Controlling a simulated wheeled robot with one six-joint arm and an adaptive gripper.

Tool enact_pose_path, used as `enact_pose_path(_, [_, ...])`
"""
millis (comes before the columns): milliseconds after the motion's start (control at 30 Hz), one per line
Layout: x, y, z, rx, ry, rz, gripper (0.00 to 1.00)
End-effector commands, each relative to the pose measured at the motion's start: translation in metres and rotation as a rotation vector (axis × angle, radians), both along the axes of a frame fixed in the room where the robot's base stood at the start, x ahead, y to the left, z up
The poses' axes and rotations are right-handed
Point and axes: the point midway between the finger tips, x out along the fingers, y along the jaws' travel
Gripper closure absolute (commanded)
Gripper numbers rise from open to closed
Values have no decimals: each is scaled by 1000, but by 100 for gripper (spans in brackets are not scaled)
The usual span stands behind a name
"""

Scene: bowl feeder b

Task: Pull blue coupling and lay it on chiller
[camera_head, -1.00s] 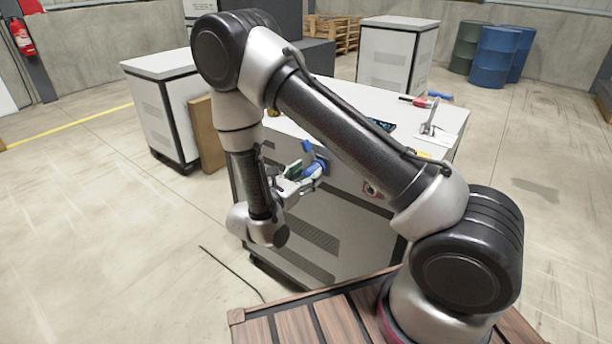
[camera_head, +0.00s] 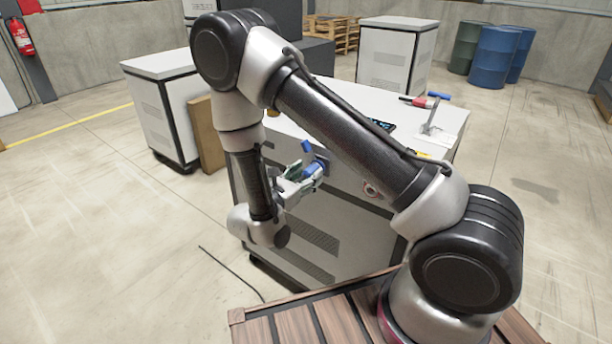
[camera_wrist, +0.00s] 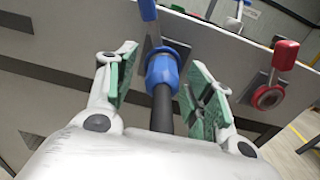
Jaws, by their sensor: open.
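The blue coupling (camera_wrist: 162,68) is on the front face of the chiller (camera_head: 330,215), with a dark hose (camera_wrist: 163,108) running from it toward my wrist. It also shows in the head view (camera_head: 313,168). A blue lever handle (camera_wrist: 147,10) is just above it. My gripper (camera_wrist: 160,78) is open, its green-padded fingers on either side of the coupling and hose. Gaps show between the pads and the coupling. In the head view my gripper (camera_head: 300,182) is at the chiller's front face. The chiller's pale top (camera_head: 390,96) is partly hidden by my arm.
A red coupling with a red lever (camera_wrist: 270,93) is on the same face, right of my gripper. A red-and-blue tool (camera_head: 425,101), a metal bracket (camera_head: 431,122) and a dark panel (camera_head: 381,125) are on the top. A brown board (camera_head: 206,140) leans at left.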

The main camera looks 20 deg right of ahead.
Motion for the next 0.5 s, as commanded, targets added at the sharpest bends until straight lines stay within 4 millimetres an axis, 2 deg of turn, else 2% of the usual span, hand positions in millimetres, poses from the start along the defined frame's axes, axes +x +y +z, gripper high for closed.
enact_pose_path(33, [-1,-15,1,-4,-2,-38,47])
enact_pose_path(367, [-4,-16,1,-5,0,-38,47])
enact_pose_path(500, [-4,-17,1,-6,1,-38,69])
